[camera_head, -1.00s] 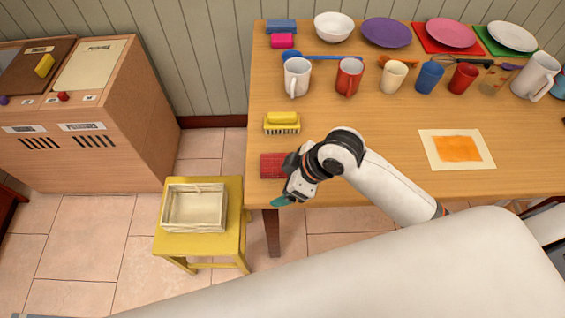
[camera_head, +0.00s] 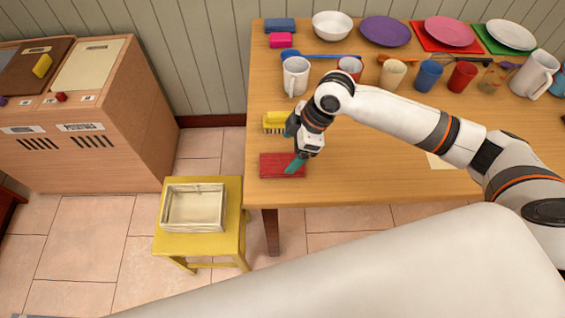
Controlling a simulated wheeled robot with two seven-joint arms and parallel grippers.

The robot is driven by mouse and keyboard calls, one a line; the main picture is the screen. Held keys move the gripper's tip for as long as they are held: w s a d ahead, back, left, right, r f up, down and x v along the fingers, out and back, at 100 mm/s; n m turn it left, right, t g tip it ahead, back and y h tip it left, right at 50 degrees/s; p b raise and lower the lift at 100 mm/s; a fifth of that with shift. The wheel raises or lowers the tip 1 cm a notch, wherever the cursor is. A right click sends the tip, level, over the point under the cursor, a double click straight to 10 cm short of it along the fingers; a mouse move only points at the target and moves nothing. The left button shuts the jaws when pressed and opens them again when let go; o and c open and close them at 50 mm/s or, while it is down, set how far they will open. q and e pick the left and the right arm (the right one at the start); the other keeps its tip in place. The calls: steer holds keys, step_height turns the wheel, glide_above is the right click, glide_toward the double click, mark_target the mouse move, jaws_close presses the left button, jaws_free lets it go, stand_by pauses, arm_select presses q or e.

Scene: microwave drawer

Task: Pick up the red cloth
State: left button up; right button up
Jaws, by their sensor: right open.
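The red cloth (camera_head: 276,166) lies flat and folded near the left front corner of the wooden table. My right gripper (camera_head: 294,163) is over the right part of the cloth, with its teal fingertips pointing down at it. The gripper is open, and whether the tips touch the cloth I cannot tell. My left gripper is not in view; a large white arm link of mine crosses the bottom of the picture.
A yellow brush (camera_head: 276,122) lies just behind the cloth, close to my right gripper. Mugs, cups and plates stand along the back of the table (camera_head: 360,185). A yellow stool (camera_head: 228,243) with a white basket (camera_head: 194,207) stands left of the table.

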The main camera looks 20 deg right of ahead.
mark_target(284, 162)
steer(key=x, duration=0.5)
steer(key=shift+d+f, duration=0.1)
steer(key=shift+f, duration=0.35)
steer(key=shift+s, duration=0.1)
steer(key=shift+c, duration=0.3)
steer(key=c, duration=1)
steer(key=shift+r, duration=5.1)
